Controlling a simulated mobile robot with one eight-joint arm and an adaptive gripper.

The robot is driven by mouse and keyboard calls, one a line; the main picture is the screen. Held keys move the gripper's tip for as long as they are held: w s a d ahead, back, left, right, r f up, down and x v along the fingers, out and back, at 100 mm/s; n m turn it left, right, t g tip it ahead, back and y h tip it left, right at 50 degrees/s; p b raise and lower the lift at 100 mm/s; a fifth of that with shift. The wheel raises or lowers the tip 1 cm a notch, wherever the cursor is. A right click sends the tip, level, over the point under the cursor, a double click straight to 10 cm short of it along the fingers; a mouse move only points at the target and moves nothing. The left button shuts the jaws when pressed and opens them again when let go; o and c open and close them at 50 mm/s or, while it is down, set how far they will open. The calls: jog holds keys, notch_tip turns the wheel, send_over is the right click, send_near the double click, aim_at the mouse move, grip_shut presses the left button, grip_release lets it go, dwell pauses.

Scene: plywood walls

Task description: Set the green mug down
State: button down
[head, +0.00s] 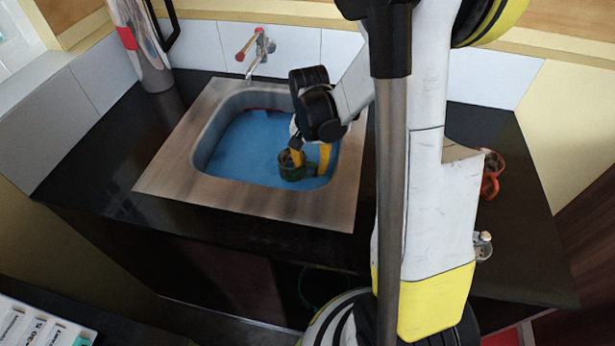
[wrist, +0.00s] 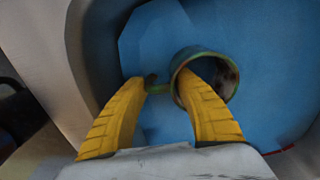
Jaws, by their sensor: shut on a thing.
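The green mug (head: 290,172) is inside the sink basin (head: 212,128), near its front right, over the blue bottom. My gripper (head: 310,157) reaches down into the basin and is shut on the mug. In the wrist view, the mug (wrist: 205,54) has its open rim facing the camera. One yellow finger goes into its mouth and the other is outside on the handle side, so the mug's wall and handle lie between the fingers (wrist: 160,82). I cannot tell whether the mug's base touches the basin bottom.
A wooden-looking surround (head: 165,180) frames the sink, with a faucet (head: 257,48) behind it. A tall silver and red container (head: 145,50) stands at the back left. A red-orange object (head: 490,180) lies on the dark counter right of my arm. The counter's left part (head: 100,165) is clear.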

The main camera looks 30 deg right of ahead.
aim_at(311, 175)
notch_tip(311, 175, down, 4)
jog(key=shift+b, duration=0.9)
jog(key=shift+r, duration=0.15)
jog(key=c, duration=1)
grip_release()
jog(key=shift+o, duration=0.2)
